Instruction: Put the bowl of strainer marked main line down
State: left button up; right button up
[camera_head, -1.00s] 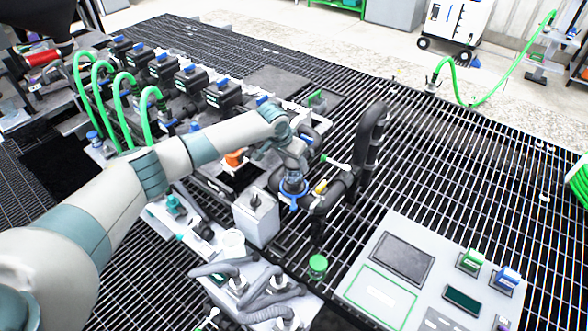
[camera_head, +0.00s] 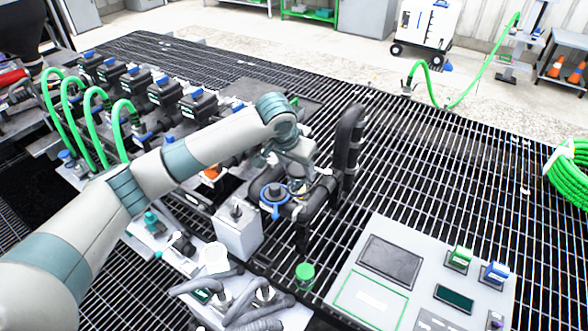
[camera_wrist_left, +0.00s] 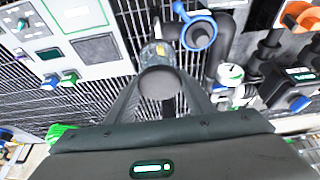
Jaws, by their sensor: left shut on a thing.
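My left gripper (camera_head: 297,178) is shut on the strainer bowl. In the left wrist view, the gripper (camera_wrist_left: 158,88) has its two fingers around the bowl (camera_wrist_left: 157,56), a short cylinder with a clear-looking wall and a grey round end. In the head view the wrist and fingers mostly hide the bowl. The blue ring of the strainer (camera_head: 274,197) sits on the dark pipework beside the gripper, to its left; it also shows in the left wrist view (camera_wrist_left: 198,33). The bowl is apart from the ring. My right gripper is not in view.
A light grey panel (camera_head: 340,318) at the lower right has a dark rectangle, a green-outlined area and green and blue blocks. A tall dark pipe bend (camera_head: 349,135) stands right of the gripper.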

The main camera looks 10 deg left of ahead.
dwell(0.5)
pick_arm(q)
jog(key=shift+s+f, duration=0.35)
jog(key=shift+s, duration=0.2)
jog(key=s+a+f+n, duration=0.2)
jog(key=s+a, duration=0.1)
jog(key=s, duration=0.6)
jog(key=s+a+f+n+y, duration=0.1)
jog(key=s+a, duration=0.3)
jog(key=s, duration=0.4)
jog(key=shift+s+f+n+y, duration=0.3)
jog(key=shift+s+f+n, duration=0.15)
jog(key=shift+f, duration=0.25)
jog(key=shift+a, duration=0.1)
